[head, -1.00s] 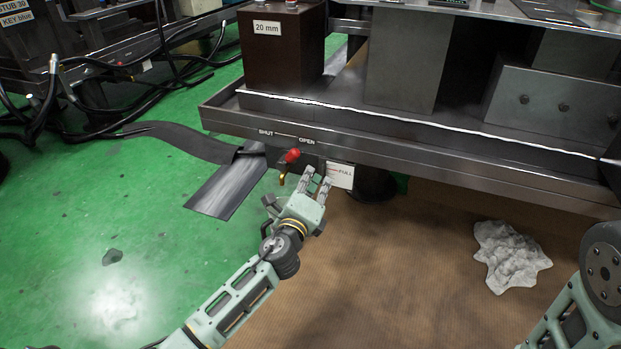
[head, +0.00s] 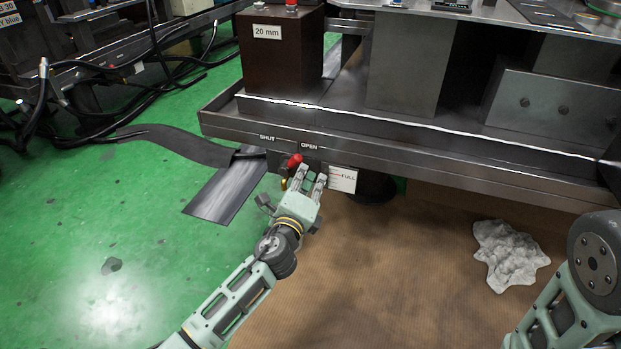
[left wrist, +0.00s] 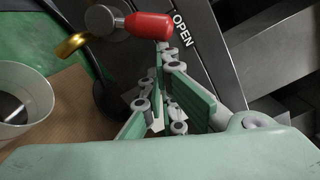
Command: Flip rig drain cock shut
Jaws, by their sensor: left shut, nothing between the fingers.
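The drain cock's red handle (head: 295,160) is on the rig's front edge, just below and left of the OPEN label (head: 309,147). The SHUT label (head: 267,138) is further left. In the left wrist view the red handle (left wrist: 150,26) lies level beside OPEN, joined to a metal hub (left wrist: 103,19) with a curved brass spout (left wrist: 75,44). My left gripper (head: 311,174) is shut and empty, its fingertips just right of and below the handle. The left wrist view shows its fingers (left wrist: 168,72) close at the handle's right end; I cannot tell if they touch. My right gripper is out of view.
A FULL sign (head: 342,179) hangs right of my left gripper. A dark bucket (head: 373,186) stands beneath the rig tray (head: 440,158). A white container (left wrist: 25,98) shows in the left wrist view. A crumpled rag (head: 508,255) lies on brown matting. Hoses (head: 100,110) lie at the left.

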